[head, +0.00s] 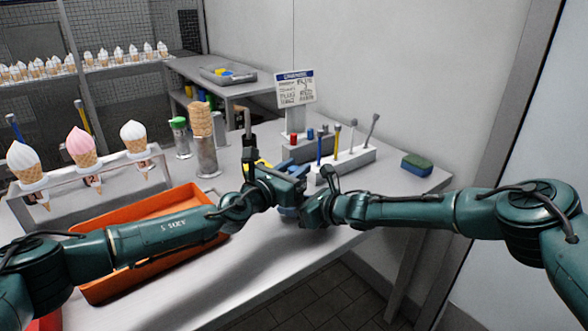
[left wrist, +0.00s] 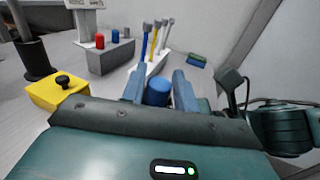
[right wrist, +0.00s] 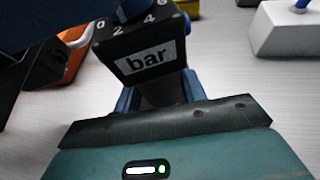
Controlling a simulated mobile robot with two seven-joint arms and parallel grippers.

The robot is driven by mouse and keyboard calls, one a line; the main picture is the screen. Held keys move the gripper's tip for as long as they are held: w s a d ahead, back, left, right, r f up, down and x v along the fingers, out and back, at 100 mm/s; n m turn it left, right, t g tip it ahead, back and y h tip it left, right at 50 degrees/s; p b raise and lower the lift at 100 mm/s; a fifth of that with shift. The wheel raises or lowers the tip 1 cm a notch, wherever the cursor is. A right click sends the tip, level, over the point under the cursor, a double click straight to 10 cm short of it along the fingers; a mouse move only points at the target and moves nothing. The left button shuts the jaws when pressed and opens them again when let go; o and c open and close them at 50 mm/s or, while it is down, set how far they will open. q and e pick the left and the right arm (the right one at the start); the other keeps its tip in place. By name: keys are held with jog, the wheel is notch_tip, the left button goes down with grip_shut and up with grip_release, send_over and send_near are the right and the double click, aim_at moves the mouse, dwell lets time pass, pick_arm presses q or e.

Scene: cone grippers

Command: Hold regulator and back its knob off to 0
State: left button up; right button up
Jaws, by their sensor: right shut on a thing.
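The regulator (right wrist: 145,55) is a dark block with a "bar" label and the scale figures 0, 2, 4 and 6, seen in the right wrist view. My right gripper (right wrist: 160,95) is shut on its dark lower part. Its blue knob (right wrist: 128,10) shows at the top edge there. In the left wrist view the knob (left wrist: 157,92) stands between the two blue fingers of my left gripper (left wrist: 159,88), which is open around it with a thin gap. In the head view my left gripper (head: 288,178) and wrists mostly hide the regulator. I cannot make out where the knob points.
A yellow block with a black knob (left wrist: 60,90) lies near my left gripper. An orange tray (head: 130,285) and a cone stand (head: 100,180) are left.

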pick_arm(q)
jog(key=shift+o, duration=1.4)
jog(key=v, duration=1.2)
jog(key=shift+r, duration=0.1)
